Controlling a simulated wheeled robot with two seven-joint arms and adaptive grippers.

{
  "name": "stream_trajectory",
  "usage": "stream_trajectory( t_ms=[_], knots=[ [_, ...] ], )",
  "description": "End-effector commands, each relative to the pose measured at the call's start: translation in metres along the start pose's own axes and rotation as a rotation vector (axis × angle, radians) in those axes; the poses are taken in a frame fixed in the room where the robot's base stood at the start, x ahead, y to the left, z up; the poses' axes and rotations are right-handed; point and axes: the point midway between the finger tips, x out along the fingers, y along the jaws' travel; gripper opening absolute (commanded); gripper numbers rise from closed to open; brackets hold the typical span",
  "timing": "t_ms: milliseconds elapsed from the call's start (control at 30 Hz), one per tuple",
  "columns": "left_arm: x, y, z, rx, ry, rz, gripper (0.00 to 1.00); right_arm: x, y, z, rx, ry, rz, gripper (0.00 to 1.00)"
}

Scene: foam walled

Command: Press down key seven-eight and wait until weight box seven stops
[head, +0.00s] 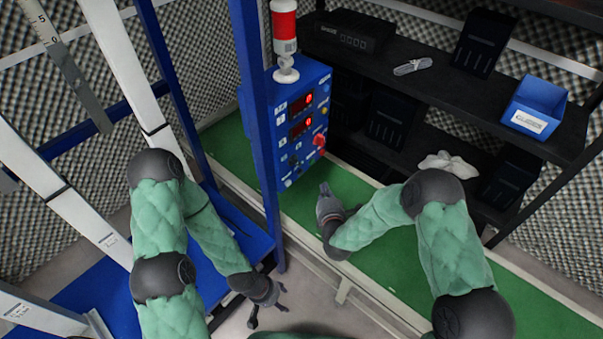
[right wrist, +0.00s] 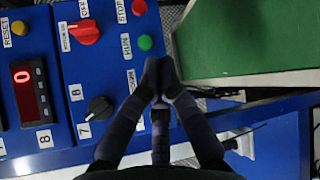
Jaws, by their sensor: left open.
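Key seven-eight is a black rotary knob (right wrist: 100,108) between the labels 7 and 8 on the blue control box (head: 308,82). My right gripper (head: 323,190) is just off the lower right of the box in the head view. In the right wrist view its dark fingers (right wrist: 160,75) come together at their tips, empty, to the right of the knob and apart from it. My left gripper (head: 267,306) is open and empty, low beside the blue frame. I cannot tell which thing is weight box seven.
A red switch (right wrist: 84,32), a green RUN button (right wrist: 145,42) and a red display reading 0 (right wrist: 32,92) are near the knob. A red-and-white signal lamp (head: 284,35) stands on the box. Black shelves (head: 440,85) carry a blue bin (head: 536,107). The green surface (head: 395,255) is largely clear.

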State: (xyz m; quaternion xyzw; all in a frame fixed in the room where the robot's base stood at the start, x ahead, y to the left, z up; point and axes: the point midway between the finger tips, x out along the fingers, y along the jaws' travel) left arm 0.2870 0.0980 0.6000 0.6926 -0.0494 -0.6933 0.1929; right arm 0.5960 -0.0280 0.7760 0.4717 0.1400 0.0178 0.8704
Motion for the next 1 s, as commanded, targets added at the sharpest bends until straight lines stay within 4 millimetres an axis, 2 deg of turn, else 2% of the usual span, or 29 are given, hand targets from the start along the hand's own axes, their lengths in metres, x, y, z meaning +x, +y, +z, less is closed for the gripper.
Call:
stream_trajectory(
  t_ms=[500, 1000],
  knots=[
    [0.007, -0.003, 0.000, 0.000, 0.000, 0.000, 0.56, 0.042, 0.030, -0.031, 0.000, 0.001, 0.002, 0.00],
    [0.008, -0.003, 0.000, 0.000, 0.000, 0.000, 0.56, 0.047, 0.035, -0.035, 0.001, 0.001, 0.000, 0.00]
  ],
)
